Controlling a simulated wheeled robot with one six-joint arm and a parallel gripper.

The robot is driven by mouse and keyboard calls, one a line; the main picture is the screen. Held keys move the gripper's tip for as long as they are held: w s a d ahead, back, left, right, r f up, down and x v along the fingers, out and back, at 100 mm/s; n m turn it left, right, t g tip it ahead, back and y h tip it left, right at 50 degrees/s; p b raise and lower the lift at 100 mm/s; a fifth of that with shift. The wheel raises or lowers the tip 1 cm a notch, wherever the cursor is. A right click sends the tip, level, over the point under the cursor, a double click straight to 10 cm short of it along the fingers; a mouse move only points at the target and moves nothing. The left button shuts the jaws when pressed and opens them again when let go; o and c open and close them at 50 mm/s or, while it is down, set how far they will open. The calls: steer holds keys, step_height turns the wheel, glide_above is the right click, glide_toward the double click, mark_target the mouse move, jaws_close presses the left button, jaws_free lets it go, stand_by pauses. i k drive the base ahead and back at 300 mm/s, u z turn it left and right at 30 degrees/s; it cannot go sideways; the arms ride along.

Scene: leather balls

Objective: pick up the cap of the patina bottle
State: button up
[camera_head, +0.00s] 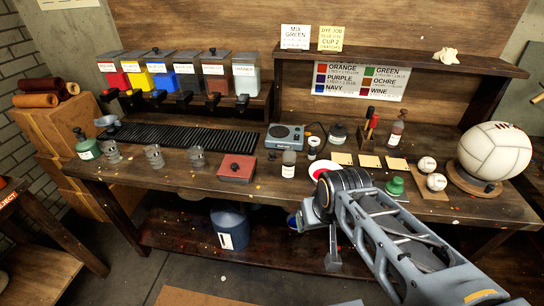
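No label that I can read says patina, so I cannot tell which bottle is meant. A green bottle (87,148) with a white label and a dark top stands at the left end of the bench. A dark-topped bottle (396,134) stands at the back right. A green knobbed piece (394,187) sits near the right front. My arm reaches in from the lower right. My gripper end (318,232) hangs before the bench's front edge, its fingers unclear.
Glass jars (154,156), a brown-red box (237,168), a scale (285,136) and a red-filled dish (325,171) crowd the bench (200,187). A large white ball (495,152) sits on a stand at right. A blue bucket (229,227) stands below.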

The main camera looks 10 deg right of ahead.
mark_target(272, 153)
steer(key=u, duration=0.4)
steer(key=k, duration=0.5)
steer(key=u, duration=0.9)
steer(key=k, duration=0.75)
steer(key=u, duration=0.7)
steer(key=i, duration=1.5)
steer(key=z, duration=0.9)
steer(key=i, duration=1)
steer(key=z, duration=1.45)
steer(key=i, duration=0.5)
steer(key=z, duration=0.45)
